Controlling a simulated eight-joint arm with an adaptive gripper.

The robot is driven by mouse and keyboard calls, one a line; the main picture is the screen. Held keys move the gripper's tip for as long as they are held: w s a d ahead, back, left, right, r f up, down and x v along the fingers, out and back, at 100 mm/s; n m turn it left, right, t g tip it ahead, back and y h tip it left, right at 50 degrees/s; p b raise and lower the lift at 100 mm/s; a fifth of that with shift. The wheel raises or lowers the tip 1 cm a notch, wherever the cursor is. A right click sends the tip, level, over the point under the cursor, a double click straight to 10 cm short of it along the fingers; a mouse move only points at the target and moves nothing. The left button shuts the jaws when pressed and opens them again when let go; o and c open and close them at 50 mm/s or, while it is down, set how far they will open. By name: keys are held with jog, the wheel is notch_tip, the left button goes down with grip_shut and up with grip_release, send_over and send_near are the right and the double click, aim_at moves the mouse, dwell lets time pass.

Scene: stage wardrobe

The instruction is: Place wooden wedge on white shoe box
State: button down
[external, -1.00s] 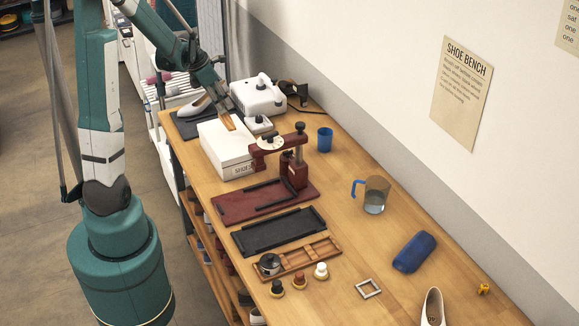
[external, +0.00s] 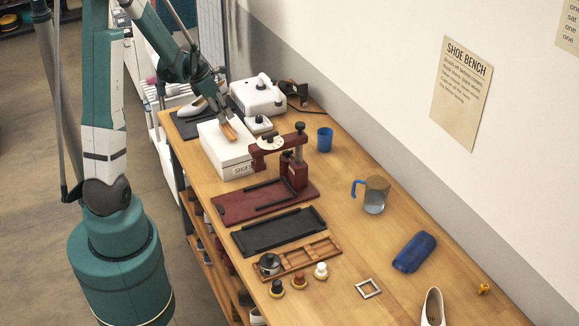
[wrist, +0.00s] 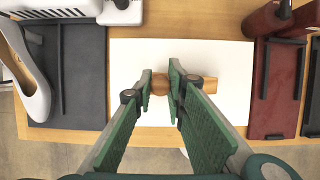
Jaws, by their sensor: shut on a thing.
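The white shoe box (external: 224,158) stands on the bench toward its far left end. Its pale lid (wrist: 225,60) fills the middle of the wrist view. My gripper (wrist: 161,82) is over the lid, with its green pads on either side of the wooden wedge (wrist: 208,86). It is shut on the wedge, which sticks out past the right finger; the pads hide part of it. In the external view the wedge (external: 229,131) shows at the fingertips, over the top of the box. I cannot tell whether its underside touches the lid.
A dark red press (external: 293,172) stands close to the right of the box. A white machine (external: 258,97) is behind it, and a dark mat with a white shoe (wrist: 32,78) is to its left. A black tray (external: 279,232) lies nearer the front.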

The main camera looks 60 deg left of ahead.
jog(key=shift+f, duration=0.45)
jog(key=shift+f, duration=0.15)
jog(key=c, duration=2.3)
grip_release()
jog(key=shift+r, duration=0.2)
jog(key=shift+v, duration=5.95)
jog(key=shift+d, duration=0.15)
